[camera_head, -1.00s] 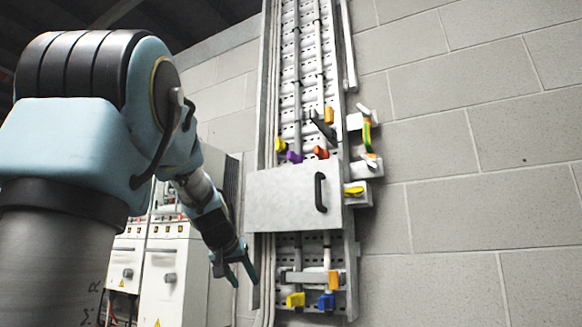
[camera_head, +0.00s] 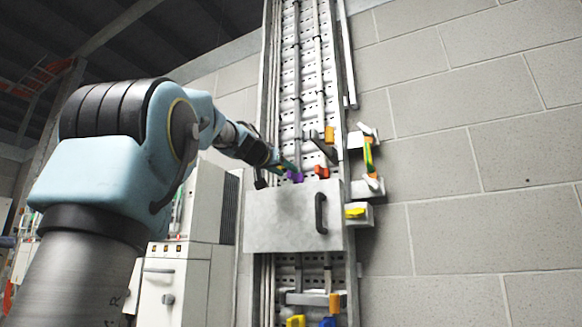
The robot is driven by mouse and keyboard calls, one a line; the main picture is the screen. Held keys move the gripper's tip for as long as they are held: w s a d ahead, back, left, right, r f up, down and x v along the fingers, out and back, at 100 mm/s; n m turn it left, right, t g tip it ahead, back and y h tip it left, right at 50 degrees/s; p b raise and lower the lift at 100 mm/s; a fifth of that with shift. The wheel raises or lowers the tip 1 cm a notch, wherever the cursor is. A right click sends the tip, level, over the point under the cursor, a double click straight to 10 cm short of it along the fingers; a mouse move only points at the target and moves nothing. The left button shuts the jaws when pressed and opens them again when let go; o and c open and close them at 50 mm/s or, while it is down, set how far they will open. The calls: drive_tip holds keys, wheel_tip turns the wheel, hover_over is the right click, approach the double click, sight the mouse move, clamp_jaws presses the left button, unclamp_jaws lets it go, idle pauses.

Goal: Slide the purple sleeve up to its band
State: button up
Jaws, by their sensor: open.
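The purple sleeve (camera_head: 296,177) sits low on the left upright rod of the slotted panel, just above the grey cover box. My gripper (camera_head: 288,167) reaches in from the left with its jaws open, its fingertips close to the sleeve. I cannot tell whether they touch it or stand around it. A small dark band (camera_head: 297,98) shows on the same rod, well above the sleeve. The stretch of rod between sleeve and band looks clear.
A grey cover box (camera_head: 285,222) with a black handle (camera_head: 320,213) juts out below. A red piece (camera_head: 321,172) is close right of the sleeve. An orange piece with a black lever (camera_head: 322,148) is above it. White brackets (camera_head: 360,190) stick out at right.

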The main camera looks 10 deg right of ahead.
sight(289, 173)
drive_tip(key=shift+p+x, duration=0.8)
drive_tip(key=shift+x, duration=1.2)
drive_tip(key=shift+c, duration=0.2)
clamp_jaws()
